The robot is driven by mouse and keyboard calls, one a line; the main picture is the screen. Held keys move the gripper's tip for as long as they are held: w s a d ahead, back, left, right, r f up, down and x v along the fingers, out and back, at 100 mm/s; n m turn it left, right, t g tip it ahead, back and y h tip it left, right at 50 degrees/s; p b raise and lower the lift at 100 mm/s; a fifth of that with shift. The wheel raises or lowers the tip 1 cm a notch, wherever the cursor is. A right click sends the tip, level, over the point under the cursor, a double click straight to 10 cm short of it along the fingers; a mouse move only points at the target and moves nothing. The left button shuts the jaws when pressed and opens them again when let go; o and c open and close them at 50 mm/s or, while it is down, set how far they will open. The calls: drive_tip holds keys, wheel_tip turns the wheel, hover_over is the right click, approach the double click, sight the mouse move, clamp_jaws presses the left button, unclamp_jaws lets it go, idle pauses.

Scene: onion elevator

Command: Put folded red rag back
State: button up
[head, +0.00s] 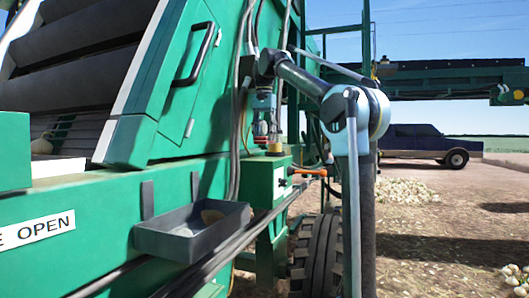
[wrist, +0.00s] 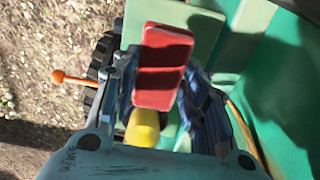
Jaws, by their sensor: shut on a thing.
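The folded red rag (wrist: 163,65) is between the two fingers of my gripper (wrist: 160,92) in the wrist view. My gripper is shut on it, and the rag sticks out past the fingertips. In the head view my gripper (head: 264,112) points down beside the green machine, with a bit of the red rag (head: 261,129) low between its fingers. A yellow object (head: 274,149) is just under it on a green box; in the wrist view the yellow object (wrist: 143,128) shows below the rag. I cannot tell whether the rag touches anything underneath.
A dark grey tray (head: 192,243) hangs on the machine's front and holds a tan thing. An orange-tipped lever (head: 308,172) juts right from the green box (head: 266,185). Hoses run along the machine (head: 185,70). A tyre (head: 316,255) stands below. Open dirt lies right.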

drive_tip(key=shift+d+f, duration=0.1)
drive_tip(key=shift+f, duration=2.4)
drive_tip(key=shift+a+f, duration=0.2)
drive_tip(key=shift+f, duration=0.25)
drive_tip(key=o, duration=1.2)
drive_tip(key=shift+r, duration=3.75)
